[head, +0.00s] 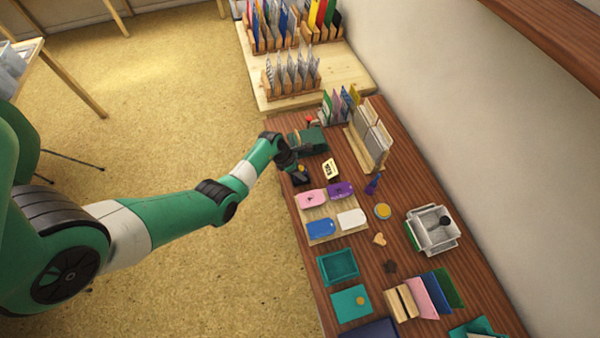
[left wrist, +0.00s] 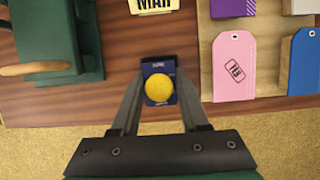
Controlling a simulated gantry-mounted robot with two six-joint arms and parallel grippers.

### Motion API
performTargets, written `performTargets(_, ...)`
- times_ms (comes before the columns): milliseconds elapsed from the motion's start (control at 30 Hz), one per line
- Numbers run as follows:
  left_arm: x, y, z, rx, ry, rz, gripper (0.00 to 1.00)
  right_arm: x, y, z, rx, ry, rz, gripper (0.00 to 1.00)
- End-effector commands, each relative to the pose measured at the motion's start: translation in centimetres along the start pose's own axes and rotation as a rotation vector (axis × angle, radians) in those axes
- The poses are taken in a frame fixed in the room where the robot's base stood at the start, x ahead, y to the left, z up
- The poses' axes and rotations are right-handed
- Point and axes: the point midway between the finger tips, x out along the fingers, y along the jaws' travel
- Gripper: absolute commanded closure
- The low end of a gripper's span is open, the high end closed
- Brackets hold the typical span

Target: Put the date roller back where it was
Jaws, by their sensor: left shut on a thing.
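My left gripper (left wrist: 159,96) is shut on a small dark blue block with a round yellow knob (left wrist: 159,88). I cannot tell for sure whether this is the date roller. The block sits between the fingertips, over the wooden table's edge side. In the head view my left gripper (head: 293,168) is at the table's left edge, with the dark blue block (head: 301,179) just below it. Whether the block touches the table is not clear. My right gripper is not in view.
A green machine (head: 307,141) stands just beyond the gripper. A yellow sign (head: 331,168) and a wooden board (head: 335,235) with pink, purple, blue and white tags lie close by. A purple stamp-like thing (head: 373,184) and a yellow round tin (head: 383,211) stand farther right.

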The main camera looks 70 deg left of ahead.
Motion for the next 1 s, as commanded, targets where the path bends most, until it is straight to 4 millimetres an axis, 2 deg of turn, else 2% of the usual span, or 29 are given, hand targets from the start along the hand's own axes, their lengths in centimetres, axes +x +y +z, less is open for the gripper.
performTargets(200, 0.3, 0.0, -0.1, 0.000, -0.001, 0.001, 1.00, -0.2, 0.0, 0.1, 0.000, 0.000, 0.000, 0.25)
performTargets(233, 0.3, 0.0, -0.1, 0.000, 0.000, 0.000, 0.54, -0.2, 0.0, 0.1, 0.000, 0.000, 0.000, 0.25)
performTargets(400, 0.2, 0.0, -0.1, 0.000, 0.000, 0.000, 0.26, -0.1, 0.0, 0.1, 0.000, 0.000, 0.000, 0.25)
performTargets(667, 0.1, 0.0, -0.1, 0.000, 0.000, 0.000, 0.26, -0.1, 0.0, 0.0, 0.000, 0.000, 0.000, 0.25)
performTargets(767, -0.6, 0.0, 0.1, -0.001, 0.000, 0.001, 0.26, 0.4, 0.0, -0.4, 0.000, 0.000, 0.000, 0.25)
performTargets(867, -2.4, 0.0, 0.2, -0.001, 0.000, 0.001, 0.26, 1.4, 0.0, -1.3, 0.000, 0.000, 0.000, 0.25)
performTargets(1000, -6.0, 0.1, 0.3, -0.002, -0.001, 0.002, 0.26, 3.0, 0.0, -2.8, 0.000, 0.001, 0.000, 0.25)
